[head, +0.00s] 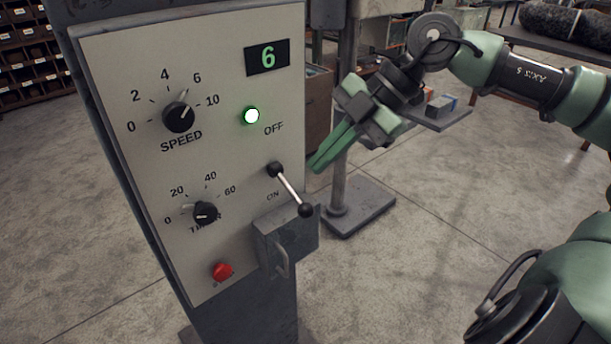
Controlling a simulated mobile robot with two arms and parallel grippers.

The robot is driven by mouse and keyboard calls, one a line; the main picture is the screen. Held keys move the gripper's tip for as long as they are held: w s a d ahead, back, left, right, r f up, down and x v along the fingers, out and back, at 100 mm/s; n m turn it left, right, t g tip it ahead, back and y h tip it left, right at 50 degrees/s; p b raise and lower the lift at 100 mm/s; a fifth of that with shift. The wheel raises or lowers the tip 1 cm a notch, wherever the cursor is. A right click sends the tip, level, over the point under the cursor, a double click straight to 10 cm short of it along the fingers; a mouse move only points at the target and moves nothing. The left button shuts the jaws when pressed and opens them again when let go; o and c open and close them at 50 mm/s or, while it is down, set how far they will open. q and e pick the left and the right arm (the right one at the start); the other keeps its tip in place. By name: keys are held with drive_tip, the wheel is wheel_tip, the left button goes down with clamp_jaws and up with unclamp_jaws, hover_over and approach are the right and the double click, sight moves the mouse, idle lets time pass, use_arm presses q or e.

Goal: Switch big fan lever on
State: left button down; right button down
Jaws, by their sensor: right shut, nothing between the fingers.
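The lever (290,189) is on the right side of the control panel (215,70). Its black pivot is at the upper left, and its silver rod slants down to the right to a black knob, near the ON label (272,196). The OFF label (274,128) is above the pivot. A lamp (251,116) glows green, and the display (267,57) reads 6. My right gripper (317,166) is shut and empty, just right of the panel edge, above and right of the lever, apart from its knob. My left gripper is not in view.
The panel also carries a speed dial (179,117), a timer dial (205,213) and a red button (222,271). A grey box with a handle (281,258) juts out below the lever. A post on a square base (359,206) stands behind. Open floor lies at right.

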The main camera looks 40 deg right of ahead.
sight(299, 198)
drive_tip(key=p+x, duration=0.1)
drive_tip(key=x, duration=0.3)
drive_tip(key=shift+a+r, duration=0.1)
drive_tip(key=shift+a, duration=0.1)
drive_tip(key=f, duration=0.1)
drive_tip(key=w+f+p, duration=0.1)
drive_tip(key=shift+w+d+f, duration=0.1)
drive_tip(key=shift+d+f, duration=0.25)
drive_tip(key=shift+w+f, duration=0.25)
drive_tip(key=shift+f, duration=0.25)
drive_tip(key=shift+w+d+f+t+b, duration=0.1)
drive_tip(key=shift+f+t+b, duration=0.3)
drive_tip(key=shift+f+b, duration=0.65)
drive_tip(key=shift+s+r+b, duration=0.15)
drive_tip(key=shift+s+b, duration=0.1)
drive_tip(key=shift+b, duration=0.25)
